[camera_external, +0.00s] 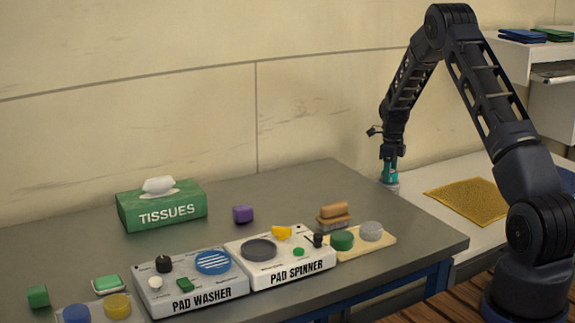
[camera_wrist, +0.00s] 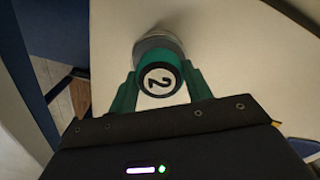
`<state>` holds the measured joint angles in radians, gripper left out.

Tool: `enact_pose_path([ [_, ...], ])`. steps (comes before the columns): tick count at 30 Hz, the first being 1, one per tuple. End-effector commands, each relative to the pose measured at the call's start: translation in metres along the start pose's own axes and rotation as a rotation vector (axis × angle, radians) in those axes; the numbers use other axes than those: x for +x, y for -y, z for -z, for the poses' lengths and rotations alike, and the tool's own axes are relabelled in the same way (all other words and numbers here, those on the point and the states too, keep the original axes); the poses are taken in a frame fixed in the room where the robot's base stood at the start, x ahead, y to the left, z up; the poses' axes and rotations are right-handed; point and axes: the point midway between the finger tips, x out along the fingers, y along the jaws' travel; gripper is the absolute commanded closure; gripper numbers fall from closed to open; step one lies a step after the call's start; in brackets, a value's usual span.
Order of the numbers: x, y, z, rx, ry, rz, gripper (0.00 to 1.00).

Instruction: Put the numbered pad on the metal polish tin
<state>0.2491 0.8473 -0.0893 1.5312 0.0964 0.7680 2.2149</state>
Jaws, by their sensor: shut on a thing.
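The numbered pad (camera_wrist: 160,80) is round, with a white top marked with a black 2 and a dark green side. It sits between the teal fingers of my gripper (camera_wrist: 160,86), which are shut on it. The metal polish tin (camera_wrist: 152,42) is a grey round shape, partly hidden beneath the pad. In the external view my gripper (camera_external: 390,170) points down, and the tin (camera_external: 391,187) shows directly below the fingertips on the pale surface behind the grey table. I cannot tell whether the pad touches the tin.
The grey table holds a pad washer (camera_external: 190,284), a pad spinner (camera_external: 280,258), a tissue box (camera_external: 162,207), a purple block (camera_external: 243,214), a brush (camera_external: 334,213) and a tan board (camera_external: 382,241) with green and grey pads. A yellow cloth (camera_external: 468,201) lies right of the tin.

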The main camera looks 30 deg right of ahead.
Motion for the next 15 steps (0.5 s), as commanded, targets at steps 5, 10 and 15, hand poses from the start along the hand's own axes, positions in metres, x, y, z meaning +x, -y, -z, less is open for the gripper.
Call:
enact_pose_path([
  [5, 0.0001, -0.0001, -0.0001, 0.000, 0.000, 0.000, 0.29],
  [10, 0.0000, 0.0000, -0.0001, 0.000, 0.000, 0.000, 0.29],
  [15, -0.0055, 0.0004, -0.0001, 0.000, 0.001, 0.001, 0.29],
])
